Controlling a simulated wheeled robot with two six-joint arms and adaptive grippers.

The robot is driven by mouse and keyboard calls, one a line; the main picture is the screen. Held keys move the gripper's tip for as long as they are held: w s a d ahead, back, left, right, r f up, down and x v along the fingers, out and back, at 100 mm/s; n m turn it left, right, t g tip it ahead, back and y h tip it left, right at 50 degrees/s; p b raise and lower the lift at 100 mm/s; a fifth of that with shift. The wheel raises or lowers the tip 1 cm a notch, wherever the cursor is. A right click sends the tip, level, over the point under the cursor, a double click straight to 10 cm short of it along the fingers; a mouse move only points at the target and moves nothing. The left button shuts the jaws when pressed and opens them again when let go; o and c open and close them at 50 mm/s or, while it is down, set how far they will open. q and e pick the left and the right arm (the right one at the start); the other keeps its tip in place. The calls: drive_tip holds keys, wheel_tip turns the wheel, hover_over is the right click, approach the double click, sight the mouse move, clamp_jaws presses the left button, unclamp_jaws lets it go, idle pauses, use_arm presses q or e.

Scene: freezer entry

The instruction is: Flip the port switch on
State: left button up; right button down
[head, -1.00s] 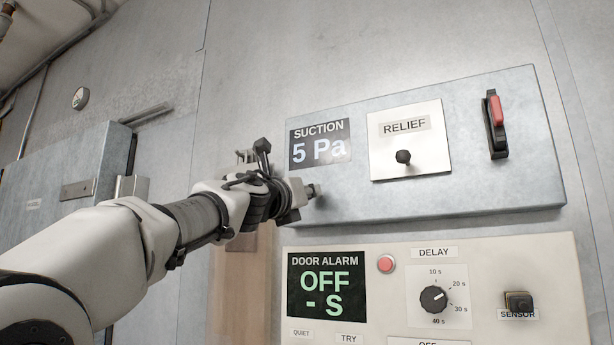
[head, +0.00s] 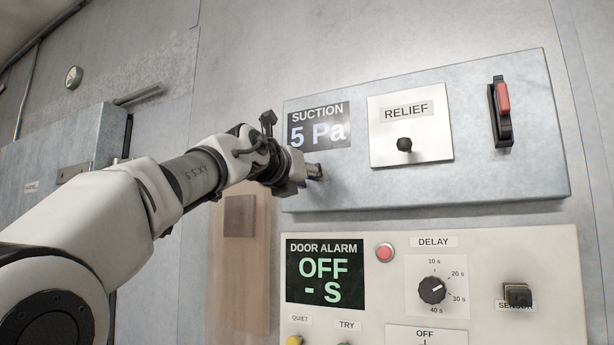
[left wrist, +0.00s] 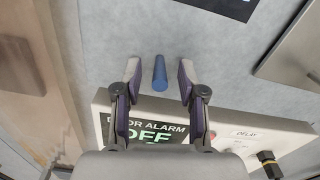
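The grey suction panel (head: 470,185) carries a display reading "5 Pa", a black RELIEF knob (head: 404,145) and a switch with a red lever (head: 503,100) at its upper end. I see no label reading "port". My left gripper (head: 315,171) is at the panel's left end, just below the display. In the left wrist view my left gripper (left wrist: 157,82) is open, with its two fingers on either side of a blue cylinder (left wrist: 160,73) that stands out from the panel. Gaps show on both sides of the cylinder. My right gripper is out of view.
Below is the cream door alarm panel (head: 540,260), with a display reading "OFF - S", a red button (head: 385,252), a delay dial (head: 432,291) and a sensor block (head: 518,295). A wooden strip (head: 240,265) runs down the wall to the left.

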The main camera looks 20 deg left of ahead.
use_arm(q)
drive_tip(key=shift+s+r, duration=0.15)
drive_tip(key=shift+s, duration=0.05)
